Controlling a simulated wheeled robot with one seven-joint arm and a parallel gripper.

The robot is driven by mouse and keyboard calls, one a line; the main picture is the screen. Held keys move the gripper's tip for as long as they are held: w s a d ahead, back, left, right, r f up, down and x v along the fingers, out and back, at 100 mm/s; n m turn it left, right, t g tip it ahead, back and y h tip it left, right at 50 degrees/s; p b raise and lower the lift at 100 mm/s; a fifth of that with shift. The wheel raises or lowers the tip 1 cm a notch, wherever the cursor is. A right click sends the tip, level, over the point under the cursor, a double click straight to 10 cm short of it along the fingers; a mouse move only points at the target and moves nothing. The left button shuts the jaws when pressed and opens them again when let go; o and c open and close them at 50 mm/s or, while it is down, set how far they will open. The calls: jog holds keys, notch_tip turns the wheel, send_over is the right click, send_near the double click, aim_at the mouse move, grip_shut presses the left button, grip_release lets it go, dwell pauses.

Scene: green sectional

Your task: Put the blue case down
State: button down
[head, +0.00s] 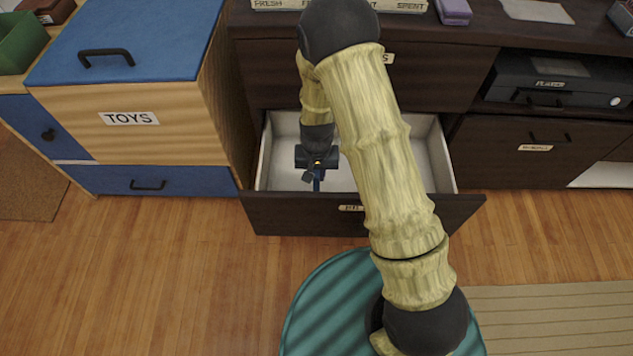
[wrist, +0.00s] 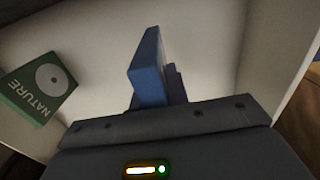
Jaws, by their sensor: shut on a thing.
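The blue case (wrist: 147,70) stands on edge in the jaws of my gripper (wrist: 155,98) in the wrist view. My gripper is shut on it. In the head view my gripper (head: 318,168) reaches down into the open drawer (head: 430,160), and a thin blue edge of the case (head: 317,184) shows below it. The drawer has a pale interior and a dark wooden front. I cannot tell whether the case touches the drawer floor. My arm hides part of the drawer in the head view.
A green case marked NATURE (wrist: 40,92) lies on the pale drawer floor, left of the blue case in the wrist view. A blue-topped toy box (head: 130,130) stands left of the drawer. A dark media device (head: 560,85) sits on a shelf at right.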

notch_tip(320, 180, down, 5)
jog(key=shift+r+b, duration=0.1)
jog(key=shift+b, duration=1.15)
jog(key=shift+f, duration=0.2)
jog(key=c, duration=1.4)
grip_release()
jog(key=shift+o, duration=0.2)
notch_tip(320, 180, up, 12)
jog(key=p, duration=0.6)
jog(key=shift+r+p, duration=0.2)
jog(key=shift+p, duration=0.15)
